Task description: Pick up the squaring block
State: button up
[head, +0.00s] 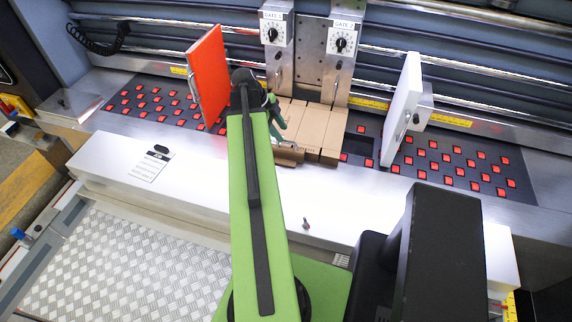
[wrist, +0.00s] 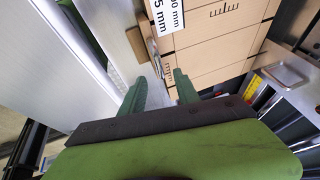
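A small brown block (head: 289,156), which I take to be the squaring block, sits at the front edge of the cardboard pieces in the head view. In the wrist view the brown block (wrist: 138,43) lies beyond the fingertips, by the edge of a pale surface and beside the cardboard. My gripper (wrist: 160,77) is open, with a gap between its two green fingers and nothing seen held. In the head view my gripper (head: 279,128) is over the left part of the cardboard, partly hidden by my arm. I cannot tell whether a finger touches anything.
Flat cardboard pieces (head: 312,125) lie between an upright red plate (head: 208,75) on the left and an upright white plate (head: 402,105) on the right. Two dial units (head: 343,42) stand behind. A white ledge (head: 190,172) runs in front, mostly clear.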

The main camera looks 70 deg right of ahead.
aim_at(286, 141)
jog(key=shift+b+x, duration=0.4)
jog(key=shift+x, duration=0.75)
jog(key=b+x, duration=0.5)
jog(key=shift+w+f, duration=0.2)
jog(key=shift+f, duration=0.1)
jog(key=shift+r, duration=0.2)
grip_shut()
